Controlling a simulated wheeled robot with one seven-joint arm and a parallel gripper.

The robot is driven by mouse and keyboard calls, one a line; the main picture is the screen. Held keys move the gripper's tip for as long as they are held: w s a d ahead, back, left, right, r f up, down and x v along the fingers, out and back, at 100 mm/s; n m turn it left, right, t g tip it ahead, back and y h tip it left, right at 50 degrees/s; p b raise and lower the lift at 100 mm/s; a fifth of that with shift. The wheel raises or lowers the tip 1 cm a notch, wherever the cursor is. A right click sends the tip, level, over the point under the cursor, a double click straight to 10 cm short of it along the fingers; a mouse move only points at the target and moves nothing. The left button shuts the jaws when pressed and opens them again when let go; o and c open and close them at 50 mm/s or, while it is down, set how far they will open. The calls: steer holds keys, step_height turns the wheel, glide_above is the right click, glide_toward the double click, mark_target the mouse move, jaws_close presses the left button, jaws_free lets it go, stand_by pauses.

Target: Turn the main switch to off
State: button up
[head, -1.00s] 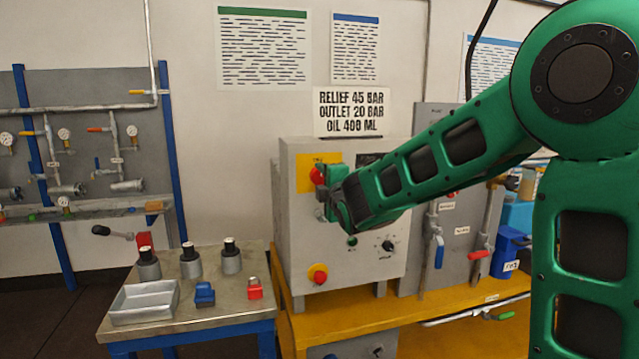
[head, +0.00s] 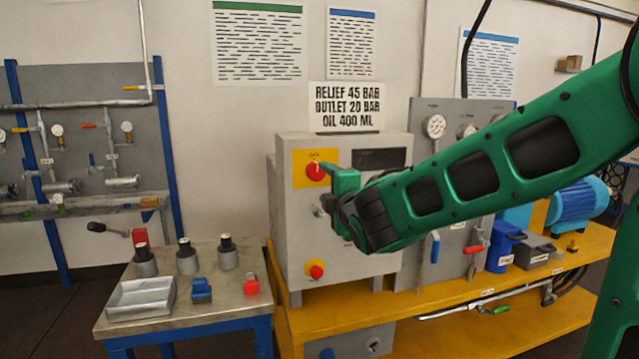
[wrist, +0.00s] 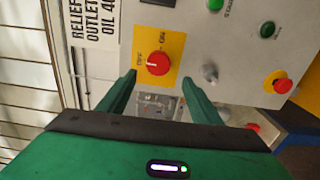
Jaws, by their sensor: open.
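The main switch is a red round knob (head: 315,172) on a yellow plate (head: 303,181), high on the front of a grey control box (head: 291,226). The wrist view shows the knob (wrist: 158,63) with a white pointer mark, and the words ON and OFF on the plate. The mark lies toward the ON side. My gripper (head: 332,174) is close in front of the knob in the head view. In the wrist view my gripper (wrist: 160,85) is open, one finger on each side of the knob. Whether the fingers touch it cannot be told.
A red button on yellow (head: 316,270) sits lower on the box, and a grey selector (wrist: 209,73) is near the switch. A sign (head: 345,107) stands on top of the box. A metal table (head: 215,305) with small parts stands at the left.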

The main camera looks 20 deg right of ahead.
steer(key=shift+s, duration=1.1)
steer(key=s+d+f+m+g+h, duration=0.4)
steer(key=s+d+f+m+g, duration=0.6)
steer(key=s+d+f+m, duration=0.7)
steer(key=s+f+m+g+y, duration=0.2)
steer(key=s+m+g, duration=0.1)
steer(key=s, duration=0.8)
steer(key=s+f+m+g+y, duration=0.2)
steer(key=s+m+g, duration=0.2)
steer(key=s, duration=0.7)
steer(key=shift+s+d+m+g, duration=0.2)
steer(key=shift+s+m+g, duration=0.1)
steer(key=shift+g, duration=0.3)
